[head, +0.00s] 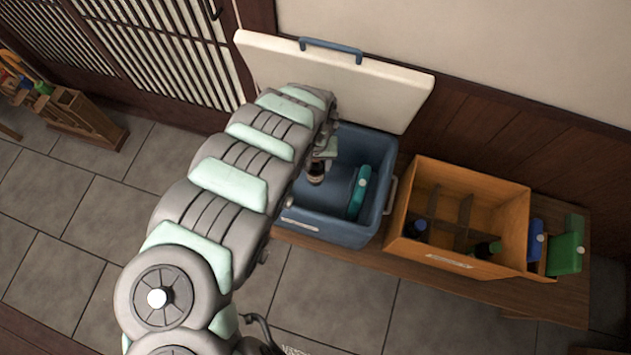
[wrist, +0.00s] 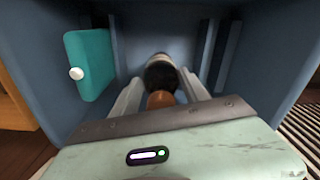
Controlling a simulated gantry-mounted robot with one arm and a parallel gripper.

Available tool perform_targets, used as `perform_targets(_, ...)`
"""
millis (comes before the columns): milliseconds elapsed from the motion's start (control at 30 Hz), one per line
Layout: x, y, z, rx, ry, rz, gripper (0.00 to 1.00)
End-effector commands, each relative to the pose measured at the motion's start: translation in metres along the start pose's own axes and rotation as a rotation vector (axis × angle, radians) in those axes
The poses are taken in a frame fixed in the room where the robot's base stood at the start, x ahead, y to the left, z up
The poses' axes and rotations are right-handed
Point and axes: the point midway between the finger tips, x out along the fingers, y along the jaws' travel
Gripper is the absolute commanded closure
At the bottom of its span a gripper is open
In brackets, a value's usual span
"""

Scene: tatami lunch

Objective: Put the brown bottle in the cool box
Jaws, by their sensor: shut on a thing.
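The brown bottle (head: 316,172) is in my gripper (head: 322,158), over the open blue cool box (head: 378,218) in the head view. In the wrist view, my gripper (wrist: 165,98) is shut on the brown bottle (wrist: 160,72), which points down into the box interior. The bottle is within or just above the box walls; I cannot tell whether it touches the floor. The cool box's white lid (head: 385,92) stands open at the back. My arm hides the box's left part in the head view.
A teal bottle-like container (head: 359,192) with a white cap is inside the box at the right; it shows at left in the wrist view (wrist: 90,65). A wooden crate (head: 481,185) with dividers holds bottles. Blue (head: 535,242) and green (head: 566,250) containers stand beside it on the bench (head: 560,299).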

Motion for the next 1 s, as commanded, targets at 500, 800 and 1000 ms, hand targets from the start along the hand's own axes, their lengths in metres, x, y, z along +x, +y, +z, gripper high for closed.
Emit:
perform_targets(500,0.076,0.001,0.002,0.001,-0.005,0.000,1.00)
perform_targets(800,0.105,-0.001,0.002,0.001,-0.004,-0.002,1.00)
perform_targets(1000,0.105,-0.001,0.001,0.001,-0.003,-0.002,1.00)
